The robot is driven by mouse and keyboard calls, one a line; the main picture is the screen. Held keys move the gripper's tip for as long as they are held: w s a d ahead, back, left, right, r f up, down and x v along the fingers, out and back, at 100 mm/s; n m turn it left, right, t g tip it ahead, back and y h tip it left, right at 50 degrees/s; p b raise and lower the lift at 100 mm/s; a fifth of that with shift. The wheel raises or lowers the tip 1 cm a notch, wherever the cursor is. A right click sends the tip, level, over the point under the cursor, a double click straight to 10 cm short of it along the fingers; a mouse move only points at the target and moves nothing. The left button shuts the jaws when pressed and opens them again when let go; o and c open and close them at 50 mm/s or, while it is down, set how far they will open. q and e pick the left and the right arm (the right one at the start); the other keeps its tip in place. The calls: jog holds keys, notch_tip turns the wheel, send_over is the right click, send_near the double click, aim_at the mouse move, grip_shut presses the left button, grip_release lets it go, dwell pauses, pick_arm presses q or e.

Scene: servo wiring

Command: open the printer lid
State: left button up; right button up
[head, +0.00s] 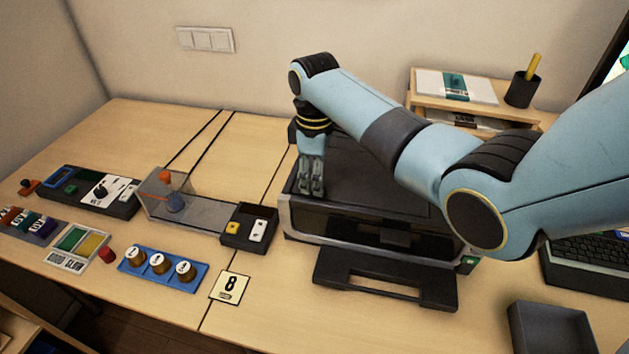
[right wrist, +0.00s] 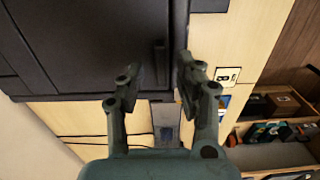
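The black printer (head: 345,222) stands on the desk right of centre, partly covered by my right arm. Its dark lid (head: 362,180) lies flat and looks closed. My right gripper (head: 312,188) points down over the lid's left front corner; I cannot tell whether it touches. In the right wrist view my right gripper (right wrist: 158,68) has its two fingers apart with nothing held between them. The dark printer (right wrist: 85,45) fills the upper left there, with its edge near the fingers. My left gripper is not in view.
The printer's output tray (head: 385,288) sticks out in front. A wooden shelf (head: 520,112) stands behind it, a laptop (head: 590,265) and a grey bin (head: 552,328) to the right. A servo wiring board (head: 200,213) lies left. Bare desk (head: 235,150) lies behind the board.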

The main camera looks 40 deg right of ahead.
jog(key=shift+f, duration=0.9)
jog(key=shift+c, duration=1.5)
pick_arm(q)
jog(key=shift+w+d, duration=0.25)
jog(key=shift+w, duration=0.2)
pick_arm(e)
grip_shut()
